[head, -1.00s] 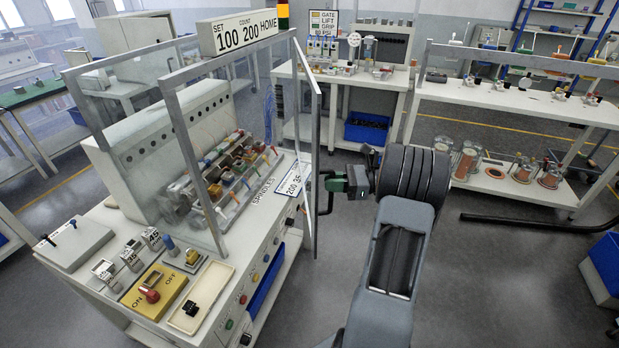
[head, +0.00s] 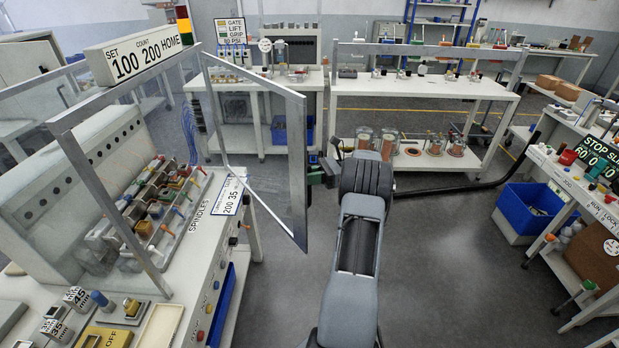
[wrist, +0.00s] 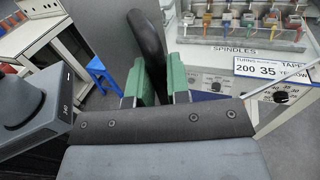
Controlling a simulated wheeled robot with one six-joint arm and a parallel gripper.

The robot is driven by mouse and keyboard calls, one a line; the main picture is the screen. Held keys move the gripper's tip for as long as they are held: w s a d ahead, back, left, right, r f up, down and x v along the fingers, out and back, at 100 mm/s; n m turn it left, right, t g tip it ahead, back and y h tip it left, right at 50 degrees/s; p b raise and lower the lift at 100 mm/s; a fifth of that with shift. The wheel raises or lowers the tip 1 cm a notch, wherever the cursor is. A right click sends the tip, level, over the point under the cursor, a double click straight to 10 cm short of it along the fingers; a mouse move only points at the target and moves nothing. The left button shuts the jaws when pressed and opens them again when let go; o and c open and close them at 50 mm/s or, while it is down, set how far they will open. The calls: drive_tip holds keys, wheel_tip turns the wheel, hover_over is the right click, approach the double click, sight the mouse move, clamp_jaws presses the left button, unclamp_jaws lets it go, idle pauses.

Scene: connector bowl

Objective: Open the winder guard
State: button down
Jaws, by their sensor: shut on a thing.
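The winder guard (head: 297,180) is a clear panel in a grey metal frame. In the head view it stands swung out at an angle from the front of the winder (head: 70,170), with its free edge over the aisle. My gripper (head: 322,172) is at that free edge, partly hidden by my arm. In the wrist view the green jaws of my gripper (wrist: 155,85) are shut around the guard's black curved handle (wrist: 150,45). The spindles (wrist: 245,25) show behind, at the upper right.
The winder's front panel with knobs and a label reading 200 35 (head: 229,196) lies left of the guard. A shelf bench (head: 420,88) with jars stands behind. A blue bin (head: 530,208) is at the right. The floor around my arm is clear.

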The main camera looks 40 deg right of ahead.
drive_tip(key=shift+w+r, duration=0.1)
drive_tip(key=c, duration=1.1)
unclamp_jaws()
drive_tip(key=shift+p, duration=0.35)
